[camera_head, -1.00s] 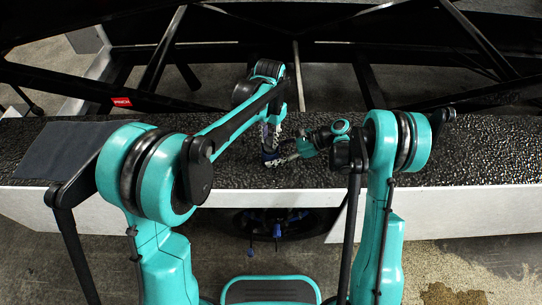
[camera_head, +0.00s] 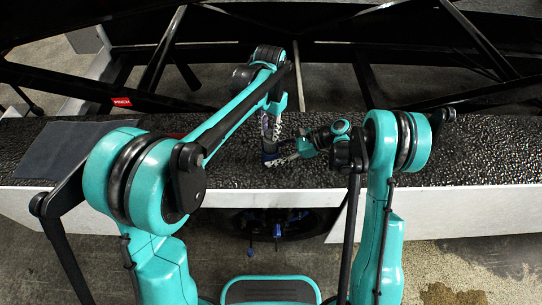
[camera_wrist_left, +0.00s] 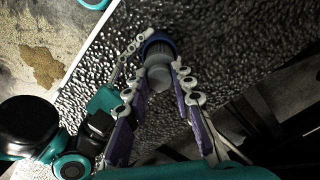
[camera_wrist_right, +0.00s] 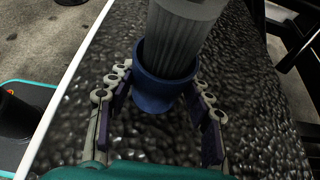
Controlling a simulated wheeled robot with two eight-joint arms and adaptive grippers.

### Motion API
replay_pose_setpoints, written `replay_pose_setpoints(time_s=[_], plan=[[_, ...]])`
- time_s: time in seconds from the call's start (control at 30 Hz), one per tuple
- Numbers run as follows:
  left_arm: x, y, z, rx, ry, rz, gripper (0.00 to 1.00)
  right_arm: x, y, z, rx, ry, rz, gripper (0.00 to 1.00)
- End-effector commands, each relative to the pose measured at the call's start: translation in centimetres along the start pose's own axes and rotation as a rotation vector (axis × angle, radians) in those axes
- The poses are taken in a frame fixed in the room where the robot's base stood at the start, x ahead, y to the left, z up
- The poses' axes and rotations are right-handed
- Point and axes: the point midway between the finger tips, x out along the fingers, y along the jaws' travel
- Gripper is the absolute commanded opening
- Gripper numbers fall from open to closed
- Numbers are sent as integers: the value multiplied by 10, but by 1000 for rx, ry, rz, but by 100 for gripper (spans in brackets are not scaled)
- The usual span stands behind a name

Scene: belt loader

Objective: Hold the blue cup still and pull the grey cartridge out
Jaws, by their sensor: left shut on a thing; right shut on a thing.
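The blue cup (camera_wrist_right: 155,92) stands between the fingers of my right gripper (camera_wrist_right: 160,100), which is shut on it low over the black belt. The grey ribbed cartridge (camera_wrist_right: 180,35) rises from the cup's mouth and leans slightly; its lower end is hidden inside the cup. In the left wrist view, the cartridge's round grey end (camera_wrist_left: 158,76) lies between the fingers of my left gripper (camera_wrist_left: 157,84), shut on it, with the blue cup (camera_wrist_left: 157,40) beyond. In the head view, my left gripper (camera_head: 271,128) is above my right gripper (camera_head: 282,157).
The black bumpy belt (camera_head: 440,165) runs across, with a pale front edge (camera_head: 440,212). A dark flat mat (camera_head: 75,150) lies at its left. Dark metal beams (camera_head: 340,50) stand behind. The belt to the right is clear.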

Motion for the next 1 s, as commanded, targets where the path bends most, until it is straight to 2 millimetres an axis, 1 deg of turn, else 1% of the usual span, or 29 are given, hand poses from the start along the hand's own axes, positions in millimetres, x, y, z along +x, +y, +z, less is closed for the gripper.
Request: replay_pose_setpoints(time_s=[0.7,1.0], plan=[[-38,0,0,0,0,0,0,0,0,-1,0,2,0,34],[-42,0,0,0,0,0,0,0,0,-1,0,1,0,34]])
